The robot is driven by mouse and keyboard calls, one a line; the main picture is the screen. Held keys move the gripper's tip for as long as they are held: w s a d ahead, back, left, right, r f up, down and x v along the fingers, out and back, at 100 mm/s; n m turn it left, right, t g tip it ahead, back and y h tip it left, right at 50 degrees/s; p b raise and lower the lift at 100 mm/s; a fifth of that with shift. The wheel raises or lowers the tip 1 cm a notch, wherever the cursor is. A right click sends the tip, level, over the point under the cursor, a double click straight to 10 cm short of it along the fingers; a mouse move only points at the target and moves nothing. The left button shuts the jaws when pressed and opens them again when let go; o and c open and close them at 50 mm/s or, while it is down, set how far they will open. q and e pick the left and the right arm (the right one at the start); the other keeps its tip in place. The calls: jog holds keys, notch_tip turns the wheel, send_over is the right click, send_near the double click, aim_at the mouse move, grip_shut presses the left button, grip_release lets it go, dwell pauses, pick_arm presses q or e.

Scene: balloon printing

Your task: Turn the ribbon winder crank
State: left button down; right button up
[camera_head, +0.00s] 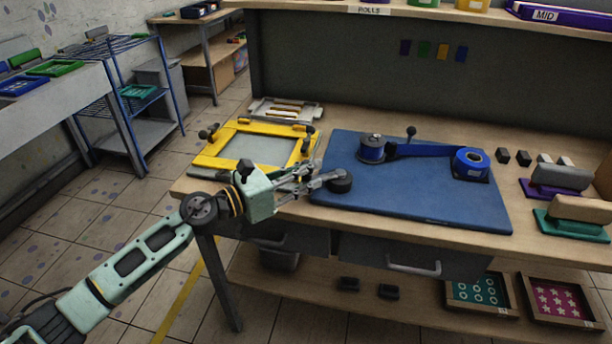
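The ribbon winder stands on a blue mat (440,200) on the workbench. Its spool (371,152) is wound with blue ribbon, and a blue band runs right to a ribbon roll (470,163). A small upright black knob (411,132) stands just behind the band; I cannot tell if it is the crank handle. My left gripper (318,181) reaches in from the left over the mat's left front corner, left of and nearer than the spool. A dark round piece (340,180) is at its fingertips; whether it is gripped is unclear. My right gripper is out of view.
A yellow printing frame (215,152) lies left of the mat, close behind my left wrist. Black blocks (503,155) and squeegees with purple (552,189) and green (570,226) bases stand to the right. The mat's middle and right front are clear.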

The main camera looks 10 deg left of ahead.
pick_arm(q)
jog(key=shift+w+a+r, duration=0.35)
jog(key=shift+w, duration=0.05)
jog(key=c, duration=2)
grip_release()
jog(key=o, duration=0.4)
jog(key=shift+w+d+f, duration=0.25)
jog(key=shift+d, duration=0.05)
jog(key=shift+s, duration=0.2)
jog(key=shift+s, duration=0.1)
jog(key=shift+v, duration=5.9)
jog(key=shift+c, duration=0.4)
